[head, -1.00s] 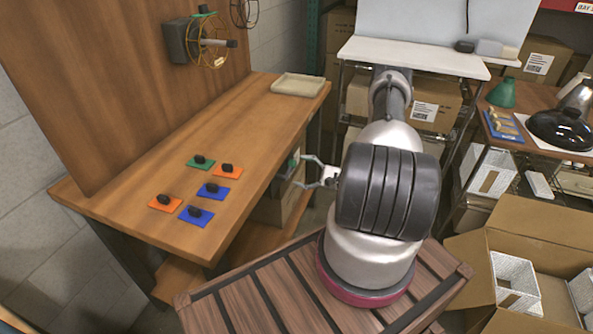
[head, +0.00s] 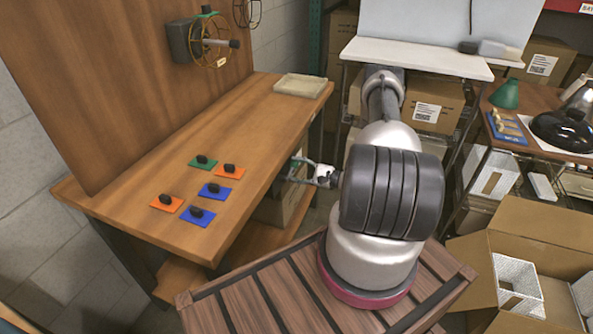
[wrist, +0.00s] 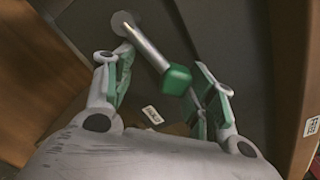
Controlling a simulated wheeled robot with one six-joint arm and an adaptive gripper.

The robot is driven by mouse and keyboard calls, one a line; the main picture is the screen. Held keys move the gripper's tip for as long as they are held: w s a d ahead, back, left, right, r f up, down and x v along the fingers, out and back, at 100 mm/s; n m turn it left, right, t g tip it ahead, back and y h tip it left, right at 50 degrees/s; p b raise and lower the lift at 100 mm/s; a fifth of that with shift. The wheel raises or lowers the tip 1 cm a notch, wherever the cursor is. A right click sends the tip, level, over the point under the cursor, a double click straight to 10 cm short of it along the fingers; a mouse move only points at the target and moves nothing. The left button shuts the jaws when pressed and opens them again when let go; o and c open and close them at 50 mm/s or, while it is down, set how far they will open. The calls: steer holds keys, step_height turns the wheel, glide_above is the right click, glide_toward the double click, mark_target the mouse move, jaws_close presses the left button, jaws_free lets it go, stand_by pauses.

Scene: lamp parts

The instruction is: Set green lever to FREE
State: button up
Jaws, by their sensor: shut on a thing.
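The green lever shows in the wrist view as a metal rod ending in a green knob (wrist: 176,80). Its rod runs up and left to a round grey pivot (wrist: 124,22). My gripper (wrist: 163,68) is shut on the lever, with one finger by the rod on the left and the other against the knob's right side. In the head view my gripper (head: 294,171) is beside the front edge of the wooden bench, below its top. The lever is mostly hidden there. I cannot read a FREE marking.
The wooden bench (head: 140,215) carries several coloured plates with black knobs and a beige tray (head: 300,85). A wheel device (head: 207,42) is on the upright board. In the wrist view, a brown cardboard surface (wrist: 292,60) stands close on the right. A small pale label (wrist: 152,114) lies below the knob.

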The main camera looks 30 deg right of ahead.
steer(key=shift+a+r, duration=0.1)
steer(key=shift+a, duration=0.05)
steer(key=n, duration=0.1)
steer(key=r+n, duration=0.1)
steer(key=n, duration=0.1)
steer(key=r+n, duration=0.1)
steer(key=shift+s+a+r, duration=0.1)
steer(key=shift+s+a, duration=0.15)
steer(key=shift+a, duration=0.05)
steer(key=o, duration=1.5)
steer(key=shift+a, duration=0.1)
steer(key=v, duration=1.2)
